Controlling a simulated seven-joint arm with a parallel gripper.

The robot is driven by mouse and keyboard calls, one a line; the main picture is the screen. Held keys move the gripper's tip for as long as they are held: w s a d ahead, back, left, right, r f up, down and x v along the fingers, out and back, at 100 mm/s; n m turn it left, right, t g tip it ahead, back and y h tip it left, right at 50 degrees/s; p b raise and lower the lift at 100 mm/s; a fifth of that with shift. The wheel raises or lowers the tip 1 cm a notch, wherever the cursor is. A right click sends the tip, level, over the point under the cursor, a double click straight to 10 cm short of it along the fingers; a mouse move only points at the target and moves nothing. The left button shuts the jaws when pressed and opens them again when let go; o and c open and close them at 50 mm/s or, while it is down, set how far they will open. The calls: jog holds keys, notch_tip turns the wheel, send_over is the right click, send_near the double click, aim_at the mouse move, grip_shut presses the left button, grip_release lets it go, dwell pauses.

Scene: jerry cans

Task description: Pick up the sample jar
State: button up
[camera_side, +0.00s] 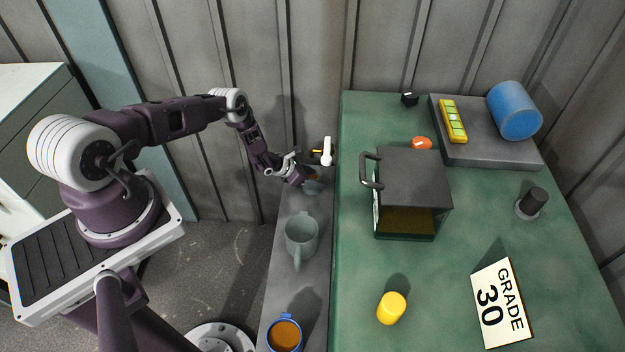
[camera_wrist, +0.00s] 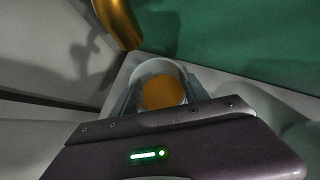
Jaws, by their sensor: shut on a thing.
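The sample jar (camera_wrist: 160,88) shows in the wrist view as a clear, round-rimmed vessel with amber content, seen from above. My gripper (camera_side: 310,180) is shut on it at the far end of the narrow grey ledge (camera_side: 307,285). In the side view only a small pale part of the jar (camera_side: 313,188) shows below the fingers; the rest is hidden. I cannot tell whether the jar touches the ledge. A brass tap (camera_side: 322,152) with a white handle sits just beyond my gripper. Its golden spout (camera_wrist: 119,24) shows close beside the jar in the wrist view.
A grey-green jug (camera_side: 301,236) and a blue-rimmed cup of amber liquid (camera_side: 284,335) stand on the same ledge.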

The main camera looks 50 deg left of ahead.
jog(key=shift+r, duration=0.15)
jog(key=shift+r, duration=1.25)
jog(key=s+a, duration=0.2)
jog(key=s, duration=0.6)
jog(key=s+a, duration=0.3)
jog(key=s, duration=0.6)
jog(key=d+r+m+g+h, duration=0.1)
jog(key=d+r+m, duration=0.2)
jog(key=d, duration=0.2)
jog(key=s+d+r+m+g+h, duration=0.1)
jog(key=d+r+m+h, duration=0.1)
jog(key=d+r+m, duration=0.1)
jog(key=s+d+r+m+g+h, duration=0.1)
jog(key=d+r+m+g+h, duration=0.1)
jog(key=d+r, duration=0.3)
jog(key=shift+s+d+r+m, duration=0.1)
jog(key=shift+d+m, duration=0.15)
jog(key=shift+d, duration=0.55)
jog(key=shift+s+d+r+m, duration=0.1)
jog(key=shift+d+m, duration=0.15)
jog(key=shift+d, duration=0.55)
jog(key=shift+s+d+f+g+y, duration=0.2)
jog(key=shift+f+g+y, duration=0.1)
jog(key=shift+g, duration=0.1)
jog(key=shift+a+f+g+y, duration=0.3)
jog(key=shift+f+y, duration=0.1)
jog(key=shift+y, duration=0.1)
